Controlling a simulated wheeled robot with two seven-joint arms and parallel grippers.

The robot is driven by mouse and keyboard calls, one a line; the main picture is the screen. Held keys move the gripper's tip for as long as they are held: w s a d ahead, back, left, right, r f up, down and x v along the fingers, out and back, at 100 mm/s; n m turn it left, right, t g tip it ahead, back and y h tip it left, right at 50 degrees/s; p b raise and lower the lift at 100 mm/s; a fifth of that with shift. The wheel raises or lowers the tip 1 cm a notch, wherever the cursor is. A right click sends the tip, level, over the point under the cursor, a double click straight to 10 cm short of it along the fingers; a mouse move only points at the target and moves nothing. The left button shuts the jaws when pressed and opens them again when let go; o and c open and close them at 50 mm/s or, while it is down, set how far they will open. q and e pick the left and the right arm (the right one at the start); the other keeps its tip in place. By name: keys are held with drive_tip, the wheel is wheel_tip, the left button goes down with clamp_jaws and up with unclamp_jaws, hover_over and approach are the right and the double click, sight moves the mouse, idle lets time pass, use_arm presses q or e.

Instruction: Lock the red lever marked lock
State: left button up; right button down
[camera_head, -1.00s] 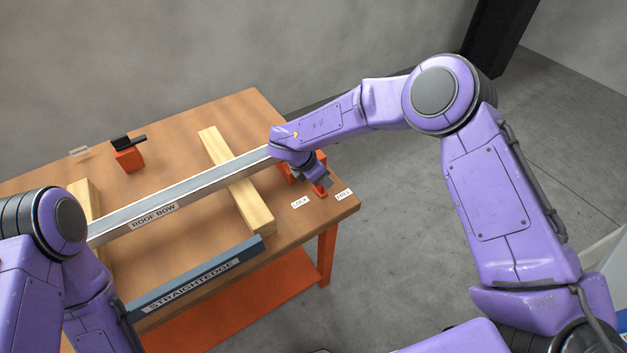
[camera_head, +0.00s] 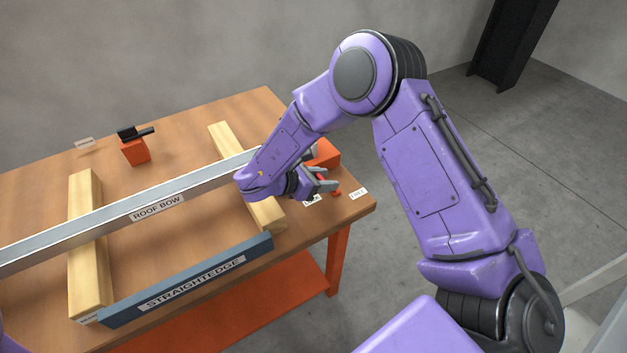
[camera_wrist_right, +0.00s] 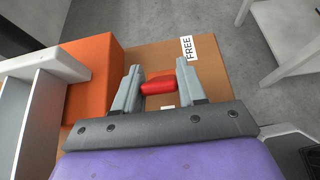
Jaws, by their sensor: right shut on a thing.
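The red lever (camera_head: 336,191) is at the right end of the bench, beside an orange block (camera_head: 325,153). The FREE label (camera_head: 359,194) lies to its right. The LOCK label (camera_head: 312,200) lies to its left, partly covered by my right gripper (camera_head: 328,185). In the right wrist view the lever (camera_wrist_right: 158,86) sits between the two grey fingers of my right gripper (camera_wrist_right: 159,80), which is shut on it. The FREE label (camera_wrist_right: 188,48) shows beyond the fingertips there. My left gripper is out of view.
A long metal bar marked ROOF BOW (camera_head: 158,207) lies across two wooden blocks (camera_head: 85,270). A blue STRAIGHTEDGE (camera_head: 190,279) lies along the bench's front. An orange clamp with a black handle (camera_head: 134,151) stands at the back left.

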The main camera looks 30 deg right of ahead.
drive_tip(key=shift+s+d, duration=0.1)
drive_tip(key=c, duration=0.9)
unclamp_jaws()
drive_tip(key=shift+c, duration=0.2)
drive_tip(key=shift+o, duration=1.1)
drive_tip(key=shift+d+f, duration=0.1)
drive_tip(key=shift+a+r, duration=0.2)
drive_tip(key=shift+a, duration=0.35)
drive_tip(key=b+v, duration=0.2)
drive_tip(key=v, duration=0.7)
drive_tip(key=shift+a+r, duration=0.15)
drive_tip(key=shift+r, duration=0.05)
